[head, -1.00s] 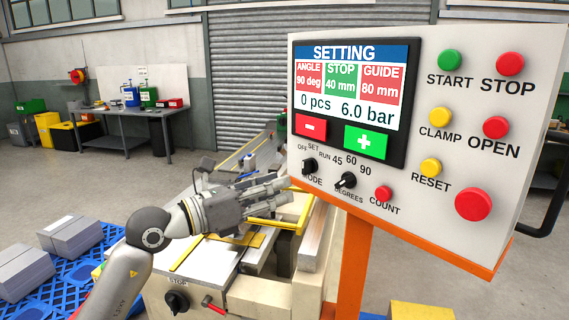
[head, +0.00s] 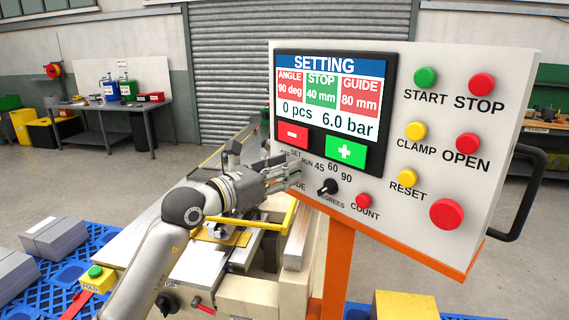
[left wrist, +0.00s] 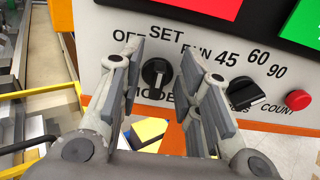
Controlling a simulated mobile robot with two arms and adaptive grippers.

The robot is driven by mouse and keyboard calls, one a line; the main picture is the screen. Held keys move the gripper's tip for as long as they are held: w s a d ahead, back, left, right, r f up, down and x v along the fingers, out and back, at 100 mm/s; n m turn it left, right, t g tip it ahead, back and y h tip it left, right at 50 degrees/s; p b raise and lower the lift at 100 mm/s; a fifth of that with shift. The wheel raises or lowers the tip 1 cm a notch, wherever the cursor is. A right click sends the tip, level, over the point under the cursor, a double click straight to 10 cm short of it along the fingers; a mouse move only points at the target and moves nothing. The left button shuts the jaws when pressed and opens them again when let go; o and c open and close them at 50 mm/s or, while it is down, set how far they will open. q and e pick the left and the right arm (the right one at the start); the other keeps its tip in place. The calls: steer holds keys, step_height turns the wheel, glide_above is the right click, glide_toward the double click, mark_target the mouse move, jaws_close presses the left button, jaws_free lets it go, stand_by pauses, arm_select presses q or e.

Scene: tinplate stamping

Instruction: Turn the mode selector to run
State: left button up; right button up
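The mode selector (left wrist: 157,76) is a black knob on the panel's lower left, with OFF, SET and RUN above it. Its bar stands about upright, in line with SET. In the left wrist view it shows between the two fingers of my left gripper (left wrist: 160,62), which is open. I cannot tell whether the fingers touch it. In the head view the left gripper (head: 290,174) is at the panel's lower left and hides the knob. The panel screen (head: 331,100) reads SETTING. My right gripper is not in view.
The degrees selector (head: 327,187) and the red COUNT button (head: 363,201) sit just right of the mode selector. The green plus key (head: 345,152) and red minus key (head: 293,134) are above. A machine with a yellow bar (head: 289,217) lies below and behind the gripper.

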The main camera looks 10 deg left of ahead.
arm_select(q)
steer(key=shift+w+d, duration=0.1)
steer(key=shift+w, duration=0.1)
jaws_close()
stand_by(0.3)
steer(key=shift+s+d+f+m+b, duration=0.1)
steer(key=shift+d+m+b, duration=0.05)
steer(key=shift+m+b, duration=1.55)
steer(key=shift+s+d+f+m+b, duration=0.1)
steer(key=shift+m+b, duration=1.2)
steer(key=shift+b, duration=0.75)
steer(key=shift+s+d+f+m+b, duration=0.1)
steer(key=shift+d+m+b, duration=0.05)
steer(key=shift+m+b, duration=1.55)
